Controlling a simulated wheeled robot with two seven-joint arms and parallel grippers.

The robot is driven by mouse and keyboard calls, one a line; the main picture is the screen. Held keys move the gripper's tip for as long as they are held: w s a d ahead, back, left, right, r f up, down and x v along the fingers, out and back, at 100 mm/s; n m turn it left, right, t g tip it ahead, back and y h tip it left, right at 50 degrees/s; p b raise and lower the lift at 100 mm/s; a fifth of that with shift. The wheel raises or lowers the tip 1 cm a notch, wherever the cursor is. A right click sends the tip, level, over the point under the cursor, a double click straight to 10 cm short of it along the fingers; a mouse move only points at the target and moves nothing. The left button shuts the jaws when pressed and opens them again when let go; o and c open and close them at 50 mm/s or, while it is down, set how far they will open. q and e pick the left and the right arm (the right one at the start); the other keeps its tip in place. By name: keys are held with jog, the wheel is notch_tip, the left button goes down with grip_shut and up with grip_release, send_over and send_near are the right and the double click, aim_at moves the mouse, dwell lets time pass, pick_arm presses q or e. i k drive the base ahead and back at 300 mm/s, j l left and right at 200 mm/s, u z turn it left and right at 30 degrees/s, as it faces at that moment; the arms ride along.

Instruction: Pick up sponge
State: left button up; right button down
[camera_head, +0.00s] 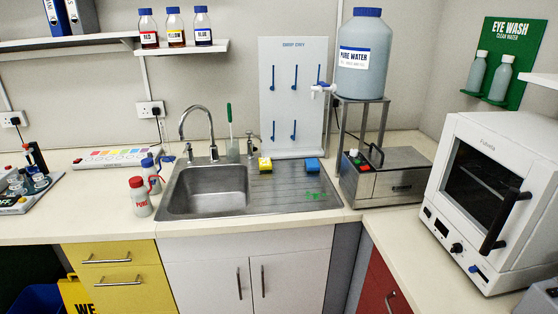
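Neither block is held. Neither my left gripper nor my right gripper is in view.
The steel sink (207,188) has a tall faucet (186,122) behind it. A green-handled brush (230,118) stands behind the sink. Bottles (139,197) stand to its left. A pegboard (270,100) stands behind the blocks.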

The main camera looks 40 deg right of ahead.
aim_at(265, 164)
jog(key=z, duration=1.1)
